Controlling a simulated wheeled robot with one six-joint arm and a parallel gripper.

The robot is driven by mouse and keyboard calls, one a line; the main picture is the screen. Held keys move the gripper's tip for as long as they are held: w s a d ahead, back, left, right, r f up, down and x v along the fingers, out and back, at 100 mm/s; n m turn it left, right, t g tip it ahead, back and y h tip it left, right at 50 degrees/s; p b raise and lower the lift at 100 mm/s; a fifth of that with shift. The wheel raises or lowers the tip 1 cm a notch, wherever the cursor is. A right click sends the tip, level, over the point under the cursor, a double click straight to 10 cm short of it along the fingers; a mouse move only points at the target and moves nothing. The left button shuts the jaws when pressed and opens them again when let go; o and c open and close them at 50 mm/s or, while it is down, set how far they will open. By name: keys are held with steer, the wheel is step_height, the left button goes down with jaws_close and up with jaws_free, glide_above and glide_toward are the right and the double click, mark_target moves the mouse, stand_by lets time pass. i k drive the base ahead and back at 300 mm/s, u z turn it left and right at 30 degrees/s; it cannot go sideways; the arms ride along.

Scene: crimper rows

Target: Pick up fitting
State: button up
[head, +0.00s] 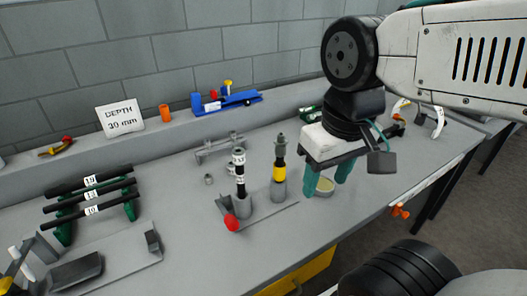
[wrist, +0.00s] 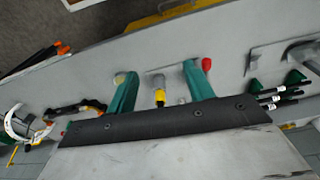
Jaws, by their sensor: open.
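My gripper (head: 327,180) is open, with green fingers pointing down over the right part of the bench; nothing shows held between them. It also shows in the wrist view (wrist: 158,74). A small grey metal piece that looks like a fitting (head: 208,179) lies on the bench, left of my gripper. A yellow-and-black upright piece with a grey metal top (head: 279,165) stands in a grey cup, left of my gripper; it appears between the fingers in the wrist view (wrist: 159,97). A black upright piece with white labels (head: 240,175) stands further left. I cannot tell which is the fitting meant.
A round cream-topped piece (head: 325,186) sits by my fingers. A red ball (head: 232,223) is at the cup holder's front. A grey rack (head: 220,146) stands behind. Labelled black bars (head: 90,196) are at left. A blue tool (head: 228,101) lies on the back ledge.

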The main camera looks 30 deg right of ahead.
mark_target(232, 134)
steer(key=u, duration=0.9)
steer(key=k, duration=0.95)
steer(key=z, duration=0.75)
steer(key=i, duration=1)
steer(key=z, duration=0.05)
